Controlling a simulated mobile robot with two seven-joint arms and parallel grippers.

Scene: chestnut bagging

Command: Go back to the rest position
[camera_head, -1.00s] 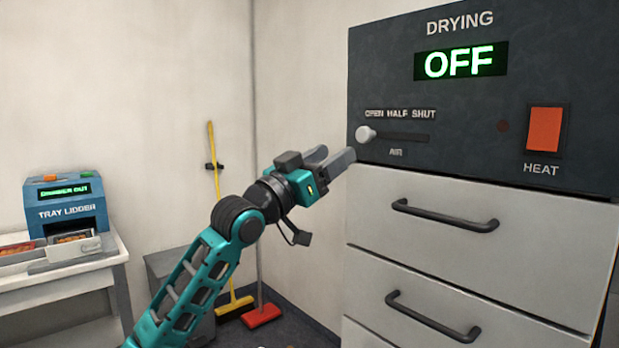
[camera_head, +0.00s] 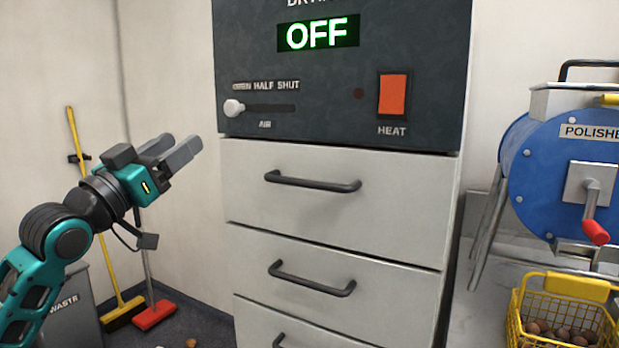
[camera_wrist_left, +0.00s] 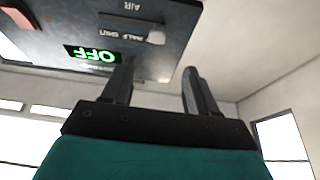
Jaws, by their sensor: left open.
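My left gripper (camera_head: 180,150) is open and empty, in the air left of the drying cabinet (camera_head: 340,185). Its two fingers also show apart in the left wrist view (camera_wrist_left: 155,88), with nothing between them. The cabinet's dark panel carries a display (camera_head: 318,34) reading OFF and an orange HEAT switch (camera_head: 392,95). The white AIR slider knob (camera_head: 234,108) is at the left end of its slot, under OPEN. The fingertips are apart from the knob, below and left of it. My right gripper is not in view.
Drawers with dark handles (camera_head: 312,183) are shut below the panel. A blue polisher (camera_head: 560,165) with a red-tipped crank stands at right, above a yellow basket (camera_head: 520,322) of chestnuts. A waste bin (camera_head: 72,310), a yellow broom (camera_head: 92,215) and a red brush (camera_head: 154,314) are at left.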

